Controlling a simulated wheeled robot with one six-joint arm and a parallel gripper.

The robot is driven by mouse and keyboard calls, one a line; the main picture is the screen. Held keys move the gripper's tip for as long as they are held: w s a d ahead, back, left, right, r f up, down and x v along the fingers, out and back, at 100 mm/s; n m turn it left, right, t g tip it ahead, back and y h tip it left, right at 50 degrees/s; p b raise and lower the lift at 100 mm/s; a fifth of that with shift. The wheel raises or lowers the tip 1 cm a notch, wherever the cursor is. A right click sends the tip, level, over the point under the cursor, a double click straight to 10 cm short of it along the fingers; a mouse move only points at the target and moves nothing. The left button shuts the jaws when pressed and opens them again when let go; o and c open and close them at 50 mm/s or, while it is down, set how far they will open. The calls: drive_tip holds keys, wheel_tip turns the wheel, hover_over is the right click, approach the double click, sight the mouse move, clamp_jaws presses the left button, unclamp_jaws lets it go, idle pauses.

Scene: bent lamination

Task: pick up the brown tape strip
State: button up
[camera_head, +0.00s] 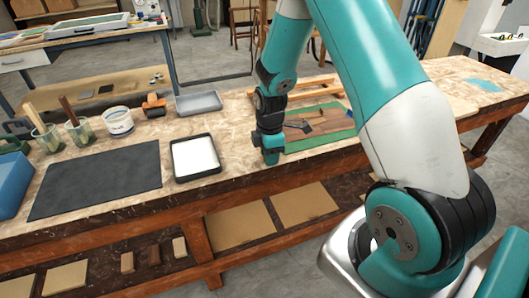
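I cannot pick out the brown tape strip for certain. Brown flat pieces (335,119) lie on a green mat (305,143) right of centre, and a strip among them cannot be told apart at this size. My gripper (271,159) points down near the bench's front edge, at the left end of the green mat. Its fingertips are too small and dark to show whether they are open or shut, and I see nothing clearly held. My own upper arm hides the bench right of the mat.
A black tray with a white sheet (195,157) sits just left of my gripper, and a grey tray (199,103) behind it. A dark mat (97,180), jars with brushes (78,132), a white tub (118,122) and an orange-brown object (154,106) are further left.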

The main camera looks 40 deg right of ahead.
clamp_jaws()
